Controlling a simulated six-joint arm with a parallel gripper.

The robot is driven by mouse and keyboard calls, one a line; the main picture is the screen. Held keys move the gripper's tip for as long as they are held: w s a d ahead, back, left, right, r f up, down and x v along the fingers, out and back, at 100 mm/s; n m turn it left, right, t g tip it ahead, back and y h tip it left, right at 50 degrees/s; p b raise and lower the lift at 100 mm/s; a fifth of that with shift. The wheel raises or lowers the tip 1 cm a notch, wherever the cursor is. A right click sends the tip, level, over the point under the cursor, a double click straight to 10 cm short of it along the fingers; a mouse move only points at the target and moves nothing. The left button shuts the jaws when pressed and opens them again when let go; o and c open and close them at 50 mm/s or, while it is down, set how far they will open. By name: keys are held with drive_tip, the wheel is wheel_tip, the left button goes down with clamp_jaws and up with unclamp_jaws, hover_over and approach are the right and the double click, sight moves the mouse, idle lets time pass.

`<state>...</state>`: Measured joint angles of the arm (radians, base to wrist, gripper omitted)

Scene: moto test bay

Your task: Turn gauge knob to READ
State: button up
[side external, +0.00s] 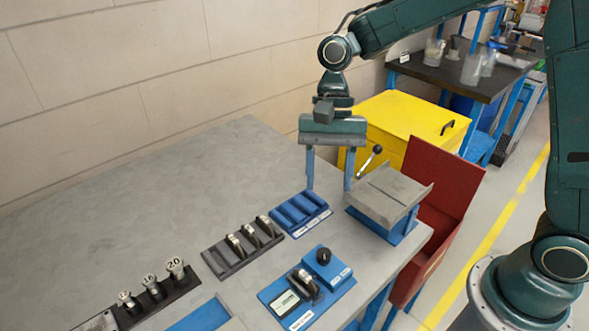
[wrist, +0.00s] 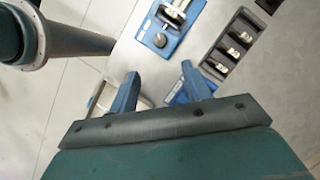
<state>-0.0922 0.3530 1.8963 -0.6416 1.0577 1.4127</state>
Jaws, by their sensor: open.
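The gauge knob (side external: 323,256) is a round black knob on a blue box (side external: 335,268) at the right end of the blue gauge base (side external: 268,294). White labels lie beside it, too small to read. A dark holder with a metal piece (side external: 304,281) and a white display (side external: 285,303) share the base. In the wrist view the knob (wrist: 160,40) shows beyond the fingertips. My gripper (side external: 329,185) is open and empty, pointing down, above the table and behind the knob, apart from it. The two blue fingers also show in the wrist view (wrist: 160,73).
A blue grooved tray (side external: 299,213) and a black rack with metal pieces (side external: 231,259) stand near the gauge. A grey tilted tray (side external: 392,190) with a black-balled lever (side external: 369,161) is close to my gripper's right. Numbered sockets (side external: 150,283) stand left; the table's back left is clear.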

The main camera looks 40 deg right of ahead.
sight(324, 253)
drive_tip(key=shift+a+f, duration=0.1)
drive_tip(key=shift+f, duration=0.1)
drive_tip(key=x, duration=1.3)
drive_tip(key=shift+s+f, duration=0.1)
drive_tip(key=shift+f, duration=0.1)
drive_tip(key=c, duration=1)
